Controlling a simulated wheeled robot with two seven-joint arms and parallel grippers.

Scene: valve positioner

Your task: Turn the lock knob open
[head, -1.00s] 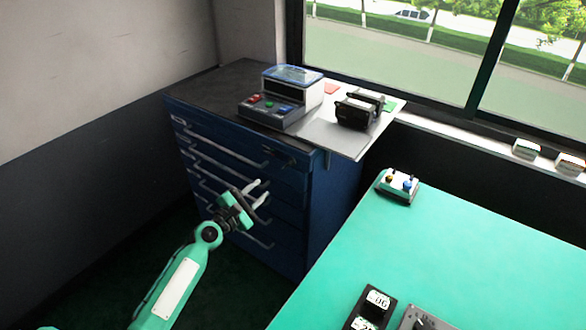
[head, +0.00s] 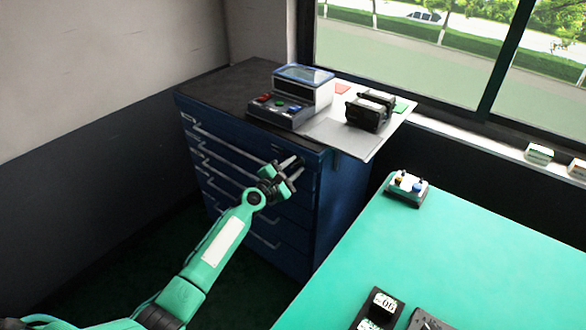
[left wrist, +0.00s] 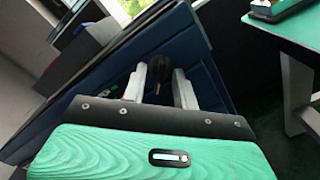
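The blue drawer cabinet (head: 335,210) stands against the wall. Its dark lock knob (head: 290,161) is at the right end of the top drawer front, partly hidden by my gripper. My left gripper (head: 287,170) is in front of that knob with its light fingers spread. In the left wrist view the dark knob (left wrist: 158,69) shows beyond and between the two open fingers (left wrist: 160,84). I cannot tell whether the fingers touch it. The knob's turn angle is too small to read. My right gripper is out of view.
On the cabinet top are a device with coloured buttons (head: 292,97), a light board (head: 345,140) overhanging the right edge, and a black part (head: 369,110). A green table (head: 460,250) stands at right, with a small button box (head: 407,187). Dark floor lies between.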

